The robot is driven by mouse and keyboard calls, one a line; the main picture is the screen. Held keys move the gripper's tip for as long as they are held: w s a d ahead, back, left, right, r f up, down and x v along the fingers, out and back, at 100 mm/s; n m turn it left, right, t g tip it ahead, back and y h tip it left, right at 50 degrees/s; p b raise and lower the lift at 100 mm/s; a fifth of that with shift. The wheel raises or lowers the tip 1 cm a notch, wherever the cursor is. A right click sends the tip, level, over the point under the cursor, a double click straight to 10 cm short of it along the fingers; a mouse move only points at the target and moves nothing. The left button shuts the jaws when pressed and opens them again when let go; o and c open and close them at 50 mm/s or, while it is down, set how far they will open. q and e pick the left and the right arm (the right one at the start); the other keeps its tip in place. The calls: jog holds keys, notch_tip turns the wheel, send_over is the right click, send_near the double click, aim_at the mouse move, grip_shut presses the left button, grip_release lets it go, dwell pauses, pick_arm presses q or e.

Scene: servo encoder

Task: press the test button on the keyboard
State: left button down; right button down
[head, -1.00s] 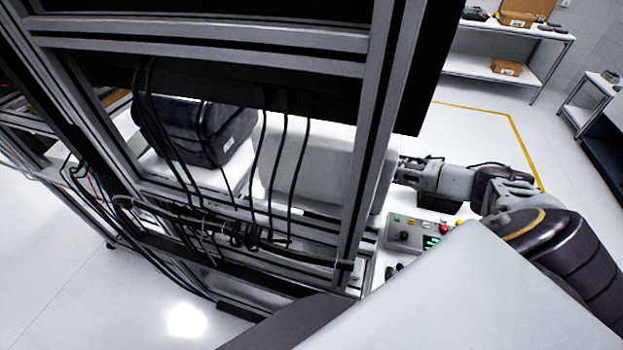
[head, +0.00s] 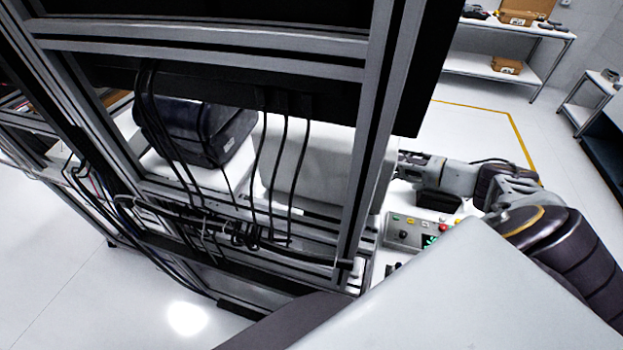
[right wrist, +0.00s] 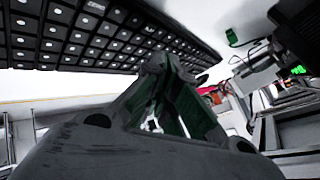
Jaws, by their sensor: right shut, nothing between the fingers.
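The black keyboard (right wrist: 85,38), with pale-marked keys, spans the upper left of the right wrist view. I cannot single out the test button among its keys. My right gripper (right wrist: 158,62) is shut and empty, its tips near the keyboard's lower edge in that view; I cannot tell whether they touch it. In the head view my right gripper (head: 408,162) reaches left towards the metal frame, its tips partly hidden by the upright. The keyboard is not clearly seen there. My left gripper is not in view.
A metal frame (head: 365,140) with hanging black cables stands before me. A grey control box (head: 402,232) with coloured buttons and a green display sits below my right arm. A dark bulky case (head: 195,125) lies behind the frame. Shelves (head: 500,68) stand at the back right.

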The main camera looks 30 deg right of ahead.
jog(key=shift+r, duration=1.8)
